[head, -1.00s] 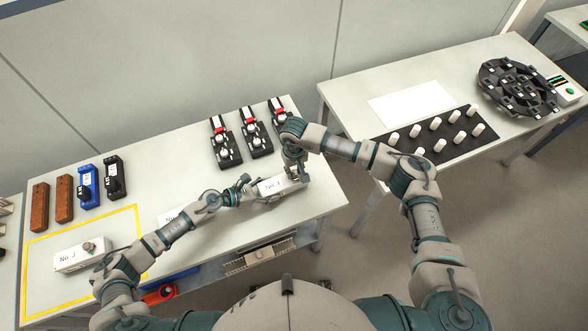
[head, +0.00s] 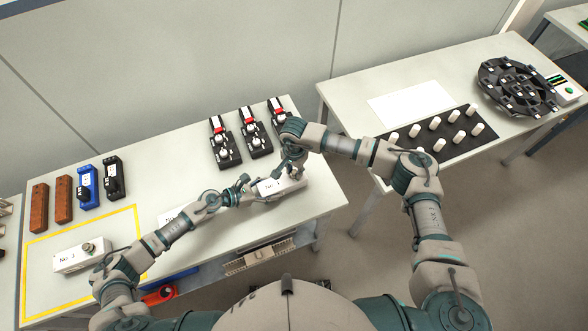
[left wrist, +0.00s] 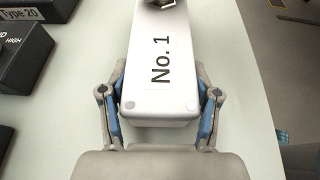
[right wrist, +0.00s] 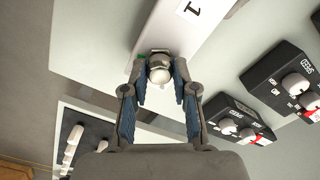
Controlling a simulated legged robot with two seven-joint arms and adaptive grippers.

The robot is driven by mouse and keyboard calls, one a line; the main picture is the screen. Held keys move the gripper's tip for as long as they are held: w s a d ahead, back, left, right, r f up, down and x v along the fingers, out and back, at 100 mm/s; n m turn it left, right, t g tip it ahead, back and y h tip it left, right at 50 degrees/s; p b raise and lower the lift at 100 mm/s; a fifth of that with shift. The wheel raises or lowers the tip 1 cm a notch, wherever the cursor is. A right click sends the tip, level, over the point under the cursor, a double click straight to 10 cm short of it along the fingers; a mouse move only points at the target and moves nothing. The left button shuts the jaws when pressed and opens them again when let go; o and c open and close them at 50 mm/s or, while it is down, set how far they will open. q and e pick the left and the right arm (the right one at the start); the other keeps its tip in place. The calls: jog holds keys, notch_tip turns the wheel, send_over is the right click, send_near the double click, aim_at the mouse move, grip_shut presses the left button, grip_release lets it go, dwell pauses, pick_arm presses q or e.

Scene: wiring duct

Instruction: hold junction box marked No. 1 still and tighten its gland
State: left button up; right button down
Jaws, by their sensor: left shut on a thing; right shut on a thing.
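The white junction box marked No. 1 (head: 272,189) lies near the right end of the left table. In the left wrist view its label faces up on the box (left wrist: 160,88). My left gripper (head: 250,192) is shut on the sides of the box's near end; its blue finger pads (left wrist: 162,112) touch both sides. The gland (right wrist: 158,68) sits at the box's other end, a rounded metallic cap. My right gripper (right wrist: 160,90) is shut on the gland, one finger on each side. In the head view the right gripper covers the gland.
A box marked No. 3 (head: 82,256) stands inside a yellow outline (head: 28,290) at the left. Several black switch units (head: 225,142) stand behind the grippers. Blue and black units (head: 88,186) and brown blocks (head: 39,204) are at the back left.

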jog(key=m, duration=0.5)
jog(key=shift+a+r, duration=0.15)
jog(key=shift+a, duration=0.1)
jog(key=m, duration=0.5)
jog(key=shift+m, duration=0.4)
jog(key=m, duration=0.5)
jog(key=shift+m, duration=0.3)
jog(key=m, duration=0.9)
jog(key=shift+m, duration=0.4)
jog(key=m, duration=0.5)
jog(key=shift+m, duration=0.3)
jog(key=m, duration=0.5)
jog(key=shift+d, duration=0.1)
jog(key=shift+w+m, duration=0.1)
jog(key=shift+m, duration=2.7)
